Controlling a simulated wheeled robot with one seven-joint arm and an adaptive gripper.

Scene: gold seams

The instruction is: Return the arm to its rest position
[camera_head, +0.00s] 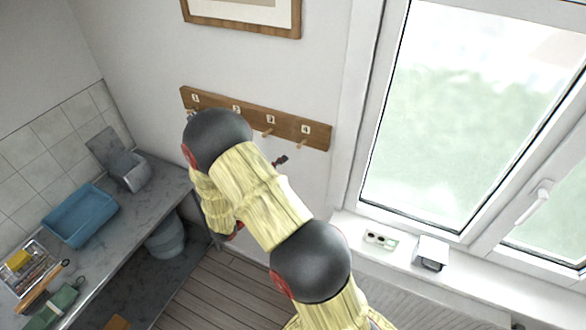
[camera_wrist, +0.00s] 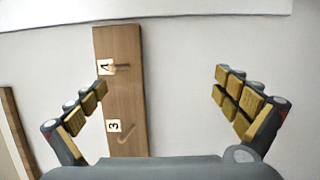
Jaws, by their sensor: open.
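My arm (camera_head: 262,208), in pale yellow wood-grain links with dark round joints, reaches up across the middle of the head view toward the wall. My gripper (camera_wrist: 161,82) is open in the wrist view, with its two segmented yellow-and-grey fingers wide apart and nothing between their tips. It faces the wall by a wooden peg rack (camera_wrist: 124,80); the left finger overlaps the rack's edge in the picture. In the head view the gripper is mostly hidden behind the arm; a dark fingertip (camera_head: 281,160) shows below the rack.
The rack (camera_head: 316,135) has numbered pegs; those marked 3 and 4 look empty. A counter at left holds a blue tray (camera_head: 82,215) and a grey container (camera_head: 132,172). A bucket (camera_head: 166,238) stands below. The window sill at right holds small items (camera_head: 432,252).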

